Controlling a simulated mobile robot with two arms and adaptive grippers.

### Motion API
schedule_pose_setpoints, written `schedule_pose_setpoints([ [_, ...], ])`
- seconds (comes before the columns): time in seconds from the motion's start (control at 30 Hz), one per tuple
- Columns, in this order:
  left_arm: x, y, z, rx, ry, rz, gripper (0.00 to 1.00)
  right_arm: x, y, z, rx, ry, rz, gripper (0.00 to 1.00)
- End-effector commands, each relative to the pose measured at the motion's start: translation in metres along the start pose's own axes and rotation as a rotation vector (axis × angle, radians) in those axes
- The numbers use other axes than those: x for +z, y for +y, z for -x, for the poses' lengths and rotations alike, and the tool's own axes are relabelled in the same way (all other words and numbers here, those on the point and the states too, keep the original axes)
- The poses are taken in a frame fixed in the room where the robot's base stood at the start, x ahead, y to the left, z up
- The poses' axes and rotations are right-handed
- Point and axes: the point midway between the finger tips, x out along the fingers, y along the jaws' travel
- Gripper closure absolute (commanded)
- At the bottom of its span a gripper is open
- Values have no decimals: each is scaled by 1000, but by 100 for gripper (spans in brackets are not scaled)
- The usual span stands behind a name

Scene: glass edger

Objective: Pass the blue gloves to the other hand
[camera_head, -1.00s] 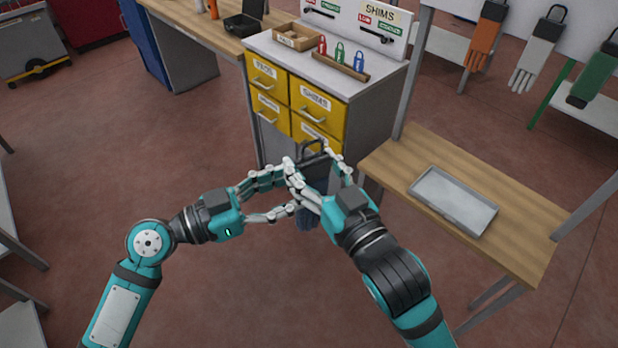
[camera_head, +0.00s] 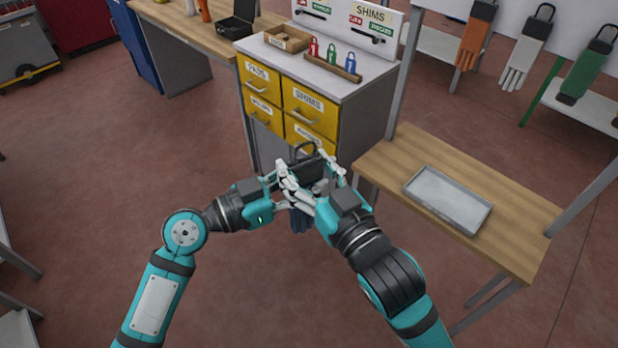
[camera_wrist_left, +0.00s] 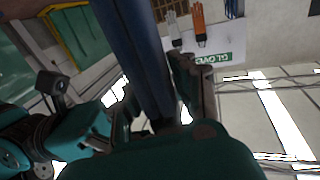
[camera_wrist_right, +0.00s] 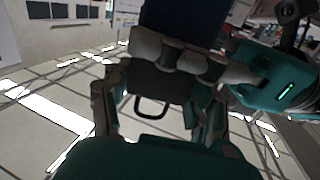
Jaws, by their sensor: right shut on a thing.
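The dark blue gloves (camera_head: 300,220) hang below a black clip with a loop handle (camera_head: 306,163), in front of the yellow drawers. My right gripper (camera_head: 314,180) is shut on them near the clip. My left gripper (camera_head: 290,190) reaches in from the left, its fingers apart on either side of the gloves. In the left wrist view the gloves (camera_wrist_left: 143,55) run between the left fingers; contact is unclear. In the right wrist view the left fingers cross in front of the gloves (camera_wrist_right: 185,18), with the clip (camera_wrist_right: 155,85) behind. The fingers overlap and hide much of the grip.
A wooden table (camera_head: 395,160) with an empty grey tray (camera_head: 448,199) stands at the right. The yellow drawer cabinet (camera_head: 310,103) is just beyond my grippers. Orange (camera_head: 475,38), white (camera_head: 524,52) and green (camera_head: 588,68) gloves hang at the upper right.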

Motion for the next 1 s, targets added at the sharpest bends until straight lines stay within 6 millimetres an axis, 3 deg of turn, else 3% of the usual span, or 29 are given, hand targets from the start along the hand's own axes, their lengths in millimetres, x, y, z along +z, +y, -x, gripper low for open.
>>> schedule_pose_setpoints([
  [0.03,0,0,0,1,0,0,85,0,0,0,0,1,0,74],
  [0.13,0,0,0,1,0,0,98,0,0,0,0,1,0,74],
  [0.2,0,0,0,1,0,0,100,0,0,0,0,1,0,74],
  [0.23,0,0,0,1,0,0,100,0,0,0,1,1,0,40],
  [0.43,0,0,0,1,0,0,100,0,0,0,1,0,0,15],
  [0.77,0,0,0,1,0,0,100,-7,1,-3,-5,18,1,15],
  [0.87,0,0,0,1,0,0,100,-28,3,-10,-25,73,5,15],
  [1.0,0,0,0,1,0,0,100,-77,6,-23,-72,194,10,15],
])
